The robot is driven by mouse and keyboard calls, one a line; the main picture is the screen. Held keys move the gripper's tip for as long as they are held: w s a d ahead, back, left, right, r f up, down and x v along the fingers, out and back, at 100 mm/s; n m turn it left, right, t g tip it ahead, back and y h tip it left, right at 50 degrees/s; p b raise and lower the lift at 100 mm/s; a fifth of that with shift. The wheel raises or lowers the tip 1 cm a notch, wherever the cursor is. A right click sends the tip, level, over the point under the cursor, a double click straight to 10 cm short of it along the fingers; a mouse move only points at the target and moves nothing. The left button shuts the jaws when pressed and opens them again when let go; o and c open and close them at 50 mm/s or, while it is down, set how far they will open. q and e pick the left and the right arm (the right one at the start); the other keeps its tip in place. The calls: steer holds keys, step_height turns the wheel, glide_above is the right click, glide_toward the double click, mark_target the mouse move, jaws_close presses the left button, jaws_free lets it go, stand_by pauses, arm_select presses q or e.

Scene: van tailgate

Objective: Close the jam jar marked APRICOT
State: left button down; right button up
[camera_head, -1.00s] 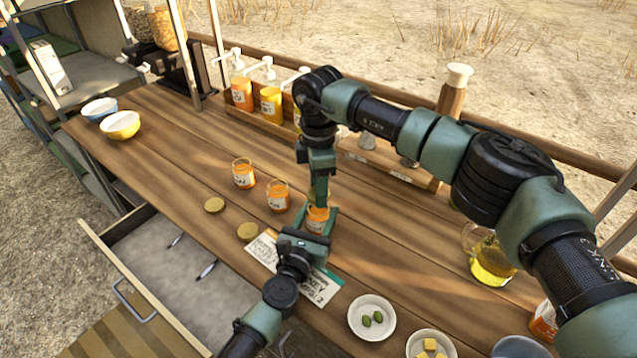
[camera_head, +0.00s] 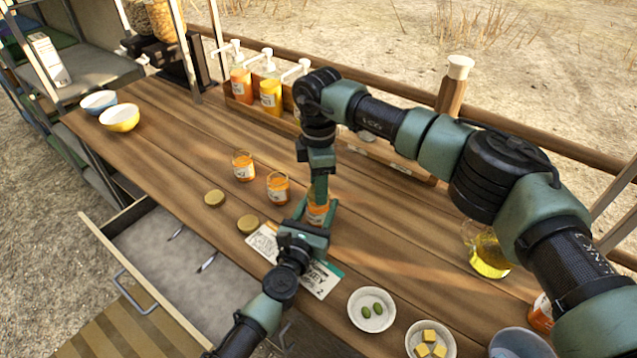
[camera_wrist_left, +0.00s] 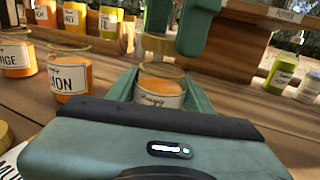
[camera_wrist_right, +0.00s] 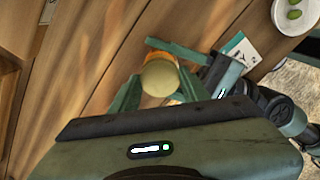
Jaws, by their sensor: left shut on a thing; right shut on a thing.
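The jar (camera_head: 317,213) of orange jam stands upright on the counter; its handwritten label (camera_wrist_left: 160,97) is too blurred to read surely. My left gripper (camera_head: 315,212) is shut around the jar's body from the front, one finger on each side in the left wrist view. My right gripper (camera_head: 319,195) points down over the jar and is shut on a gold lid (camera_wrist_right: 160,78). In the left wrist view the lid (camera_wrist_left: 157,44) is level above the jar's open rim, with a small gap. The lid is hidden in the head view.
Two open jam jars (camera_head: 243,166) (camera_head: 278,187) stand left of the held jar. Two loose gold lids (camera_head: 214,197) (camera_head: 248,224) lie before them. A printed card (camera_head: 318,280) lies under my left wrist. A bowl of olives (camera_head: 372,309) stands right; a drawer (camera_head: 170,270) is open in front.

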steer(key=shift+f, duration=0.55)
stand_by(0.4)
steer(key=m, duration=0.4)
steer(key=shift+m, duration=0.3)
steer(key=m, duration=0.1)
steer(key=a+m, duration=0.1)
steer(key=m, duration=0.1)
steer(key=shift+s+m, duration=0.1)
steer(key=shift+m, duration=0.2)
steer(key=shift+d+m, duration=0.3)
steer(key=shift+m, duration=0.5)
steer(key=o, duration=1.3)
steer(key=shift+d, duration=0.15)
